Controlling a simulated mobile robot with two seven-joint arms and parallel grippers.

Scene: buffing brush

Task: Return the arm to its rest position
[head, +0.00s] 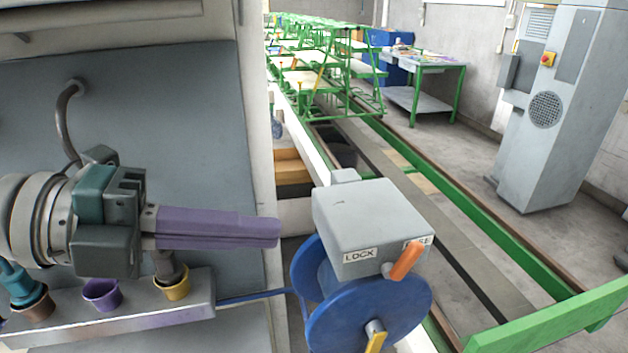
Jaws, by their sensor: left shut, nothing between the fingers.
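My left gripper (277,232) comes in from the left, level and pointing right. Its purple fingers are shut together with nothing between them. Its tips are in front of the pale post, just left of a grey box (372,220) marked "LOCK", and look apart from it. The second label on the box is partly covered by an orange lever (407,261). A blue wheel (345,322) sits under the box. Below my gripper, a grey ledge (205,297) holds a brown cup (35,308), a purple cup (103,295) and a yellow cup (178,291). My right gripper is not in view.
A teal item stands in the brown cup and a dark item in the yellow cup. A blue cord (255,296) runs from the ledge to the wheel. Green racks (325,75), a green table (425,62) and a grey cabinet (560,110) stand farther back.

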